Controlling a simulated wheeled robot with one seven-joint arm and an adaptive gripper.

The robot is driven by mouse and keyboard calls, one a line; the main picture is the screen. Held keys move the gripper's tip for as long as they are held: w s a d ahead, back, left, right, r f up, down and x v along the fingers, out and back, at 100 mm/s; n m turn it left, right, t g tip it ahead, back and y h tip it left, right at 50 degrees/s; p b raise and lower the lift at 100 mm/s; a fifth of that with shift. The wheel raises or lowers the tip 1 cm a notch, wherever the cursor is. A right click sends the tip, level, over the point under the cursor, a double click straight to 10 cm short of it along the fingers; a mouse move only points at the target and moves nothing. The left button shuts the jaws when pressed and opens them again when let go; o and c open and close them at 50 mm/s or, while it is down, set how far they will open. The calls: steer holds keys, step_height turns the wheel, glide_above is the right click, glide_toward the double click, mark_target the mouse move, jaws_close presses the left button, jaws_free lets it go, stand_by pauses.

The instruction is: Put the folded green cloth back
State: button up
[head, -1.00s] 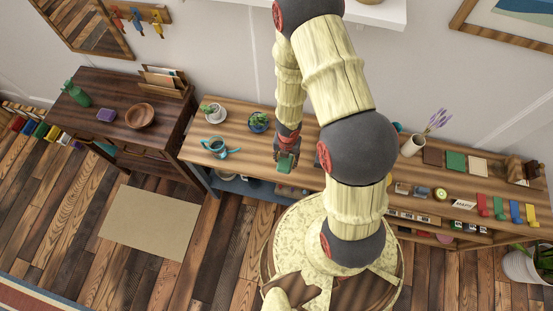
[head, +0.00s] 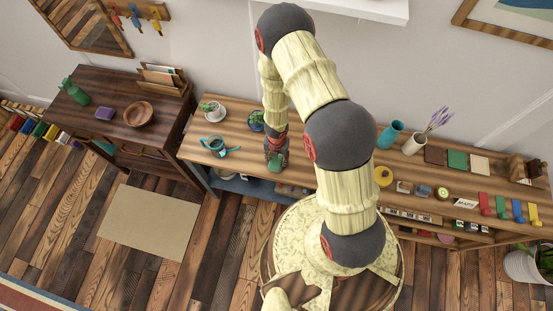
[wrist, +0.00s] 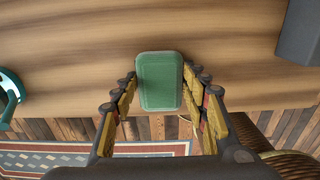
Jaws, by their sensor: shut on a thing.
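The folded green cloth (wrist: 160,82) is a small rounded green block between the fingers of my gripper (wrist: 161,88) in the wrist view. My gripper is shut on it, with a finger along each side. In the head view the cloth (head: 275,164) shows at the end of my gripper (head: 275,158), over the front part of the long wooden bench (head: 240,135). I cannot tell whether the cloth touches the bench top. A flat green square (head: 457,160) lies farther right on the bench, between a brown square (head: 434,155) and a white one (head: 479,165).
A teal cup-like thing (head: 215,146), a potted plant (head: 256,121) and a white pot (head: 214,112) stand left of my gripper. A teal vase (head: 391,135) and a yellow round thing (head: 383,176) are right of my arm. Bench top around the cloth is clear.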

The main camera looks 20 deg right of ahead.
steer(key=o, duration=1.1)
steer(key=shift+o, duration=0.6)
